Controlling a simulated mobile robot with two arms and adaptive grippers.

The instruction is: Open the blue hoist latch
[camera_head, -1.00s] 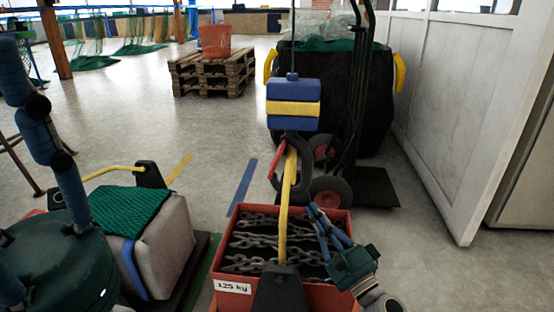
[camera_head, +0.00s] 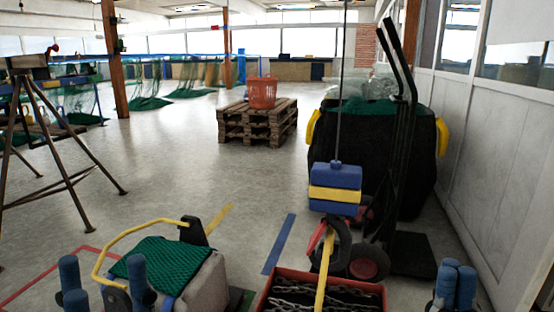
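The hoist block (camera_head: 335,187), blue with a yellow band, hangs from a thin line in the camera_head view. Below it is a dark hook (camera_head: 343,240) with a red latch strip (camera_head: 316,237) along its left side. A yellow handle (camera_head: 323,275) rises from the red crate (camera_head: 265,300) and meets the hook; I cannot tell whether it is fully inside.
Chains (camera_head: 325,295) fill the crate. A grey block with a green top (camera_head: 160,262) and yellow handle stands left of it. A black hand truck (camera_head: 397,130) and dark bin (camera_head: 365,145) stand behind the hook. A white wall (camera_head: 480,170) is at right.

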